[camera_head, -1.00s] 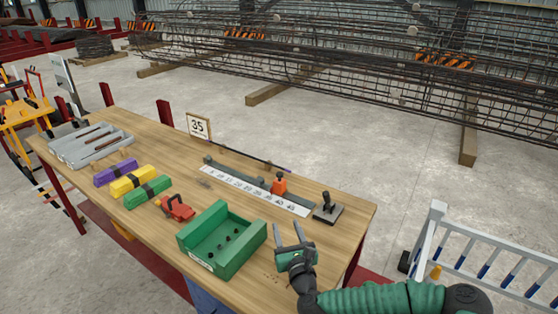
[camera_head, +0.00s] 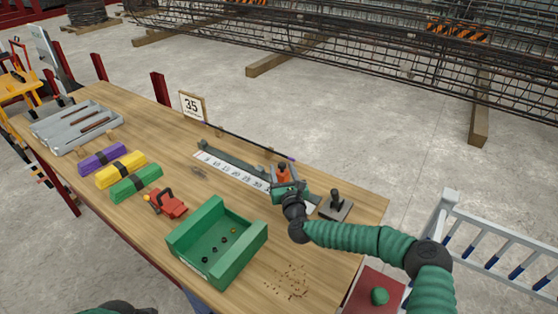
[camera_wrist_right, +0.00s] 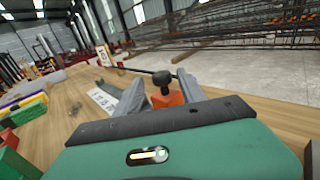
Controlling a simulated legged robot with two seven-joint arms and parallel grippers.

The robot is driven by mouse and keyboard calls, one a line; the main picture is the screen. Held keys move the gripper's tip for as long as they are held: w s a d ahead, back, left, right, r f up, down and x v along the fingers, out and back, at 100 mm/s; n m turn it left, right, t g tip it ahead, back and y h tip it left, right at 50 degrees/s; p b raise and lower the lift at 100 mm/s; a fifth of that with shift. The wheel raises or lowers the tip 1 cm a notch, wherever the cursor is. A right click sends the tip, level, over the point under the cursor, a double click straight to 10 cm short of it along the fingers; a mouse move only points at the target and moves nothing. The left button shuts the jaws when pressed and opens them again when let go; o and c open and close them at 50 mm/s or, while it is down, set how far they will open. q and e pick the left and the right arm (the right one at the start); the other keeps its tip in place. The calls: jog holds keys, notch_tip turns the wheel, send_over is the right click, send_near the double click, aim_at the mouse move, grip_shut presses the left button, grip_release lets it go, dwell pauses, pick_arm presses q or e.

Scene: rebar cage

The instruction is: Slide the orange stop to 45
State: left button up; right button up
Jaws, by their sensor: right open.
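The orange stop (camera_head: 283,171) sits on the grey rail (camera_head: 228,155), behind a white number scale (camera_head: 232,170) on the wooden table. My right gripper (camera_head: 286,177) is open at the stop, low over the rail. In the right wrist view the orange stop (camera_wrist_right: 168,99), with its dark knob, stands between the two grey fingers. I cannot tell whether either finger touches it. The gripper hides the scale's higher numbers, so the stop's exact reading is unclear. My left gripper is not in view.
A grey plate with a dark knob (camera_head: 336,204) lies right of the gripper. A green bin (camera_head: 218,242) stands in front, with purple, yellow and green blocks to the left.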

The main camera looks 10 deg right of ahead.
aim_at(281, 163)
jog(key=w, duration=0.4)
jog(key=shift+w+d+r, duration=0.1)
jog(key=shift+d+r, duration=0.1)
jog(key=shift+d, duration=0.2)
jog(key=shift+w, duration=0.3)
jog(key=shift+w+a+f, duration=0.1)
jog(key=shift+w+a, duration=0.1)
jog(key=shift+a, duration=0.1)
jog(key=shift+c, duration=0.5)
jog(key=shift+d, duration=0.1)
grip_shut()
